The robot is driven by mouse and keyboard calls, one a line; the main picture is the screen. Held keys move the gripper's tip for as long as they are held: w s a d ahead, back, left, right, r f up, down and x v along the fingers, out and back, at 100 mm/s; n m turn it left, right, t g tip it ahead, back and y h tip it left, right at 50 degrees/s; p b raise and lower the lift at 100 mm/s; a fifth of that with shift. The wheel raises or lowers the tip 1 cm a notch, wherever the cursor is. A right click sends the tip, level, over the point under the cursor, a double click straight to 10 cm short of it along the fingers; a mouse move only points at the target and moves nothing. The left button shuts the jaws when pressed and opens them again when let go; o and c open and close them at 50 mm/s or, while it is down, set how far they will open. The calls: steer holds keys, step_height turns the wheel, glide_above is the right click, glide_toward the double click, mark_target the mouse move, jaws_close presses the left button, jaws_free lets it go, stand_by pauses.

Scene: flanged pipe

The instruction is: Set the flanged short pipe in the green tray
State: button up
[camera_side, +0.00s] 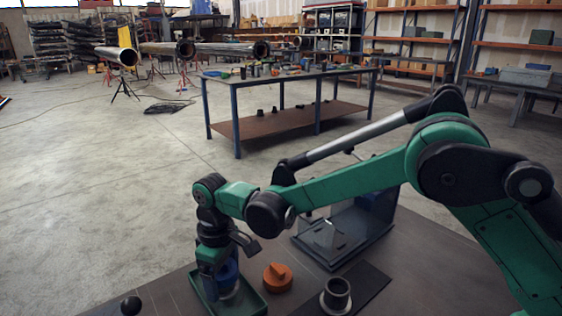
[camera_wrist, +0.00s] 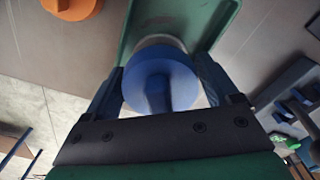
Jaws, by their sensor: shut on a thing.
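My gripper (camera_side: 222,284) points down over the green tray (camera_side: 257,305) and is shut on a blue flanged piece (camera_side: 229,273). In the wrist view the piece (camera_wrist: 160,78) shows a round blue disc and a darker stem between the fingers (camera_wrist: 160,93), with a pale grey part below. The green tray (camera_wrist: 133,32) lies beneath it. The piece's lower end is low inside the tray outline; I cannot tell whether it touches the floor. A dark grey flanged short pipe (camera_side: 337,294) stands upright, its open end up, right of the tray.
An orange knobbed part (camera_side: 278,277) sits just right of the tray. A dark mat (camera_side: 368,285) lies under the grey pipe. A clear-sided box (camera_side: 345,238) stands behind, near my arm. A black ball (camera_side: 131,305) is at front left.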

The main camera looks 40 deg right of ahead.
steer(key=shift+f, duration=0.55)
steer(key=o, duration=1.2)
steer(key=shift+r, duration=0.15)
steer(key=shift+r, duration=3.4)
